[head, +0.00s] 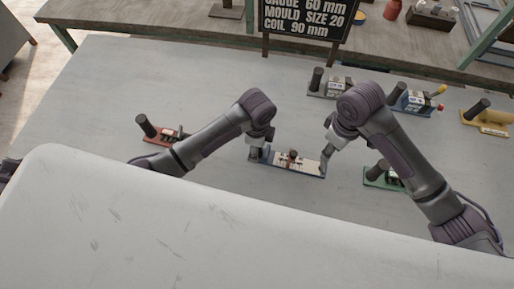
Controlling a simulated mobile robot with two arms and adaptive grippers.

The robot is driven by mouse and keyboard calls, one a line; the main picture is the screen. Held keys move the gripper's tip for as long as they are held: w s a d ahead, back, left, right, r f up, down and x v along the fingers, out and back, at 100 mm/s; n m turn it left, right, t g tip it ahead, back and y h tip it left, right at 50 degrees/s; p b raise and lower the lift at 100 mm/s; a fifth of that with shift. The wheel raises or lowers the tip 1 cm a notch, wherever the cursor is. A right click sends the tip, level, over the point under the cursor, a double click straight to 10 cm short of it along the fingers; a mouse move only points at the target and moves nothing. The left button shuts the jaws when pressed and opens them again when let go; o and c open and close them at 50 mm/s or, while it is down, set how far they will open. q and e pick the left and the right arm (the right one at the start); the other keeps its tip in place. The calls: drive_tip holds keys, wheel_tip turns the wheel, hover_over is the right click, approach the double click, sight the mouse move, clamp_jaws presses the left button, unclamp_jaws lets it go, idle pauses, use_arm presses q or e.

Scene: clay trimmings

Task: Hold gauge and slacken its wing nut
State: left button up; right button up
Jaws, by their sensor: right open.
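A gauge (305,168) with a long pale plate and blue edge lies on the table in the middle of the head view. A small brown and dark fitting, seemingly its wing nut (292,155), stands near the middle of the plate. My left gripper (258,155) is at the gauge's left end, pointing down; its fingers and any handle there are too small and hidden to tell whether it grips. My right gripper (324,163) is open at the gauge's right end, to the right of the wing nut, with nothing visible in it.
Other gauges stand around: red (158,137) at left, grey (330,90) behind, blue (412,105) and yellow (488,122) at right, green (374,180) close right of my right gripper. A dark sign (305,18) reads gauge 60 mm. The table (150,85) is clear at back left.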

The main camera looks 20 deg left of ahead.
use_arm(q)
drive_tip(key=shift+f, duration=0.85)
clamp_jaws()
use_arm(e)
drive_tip(key=shift+c, duration=0.7)
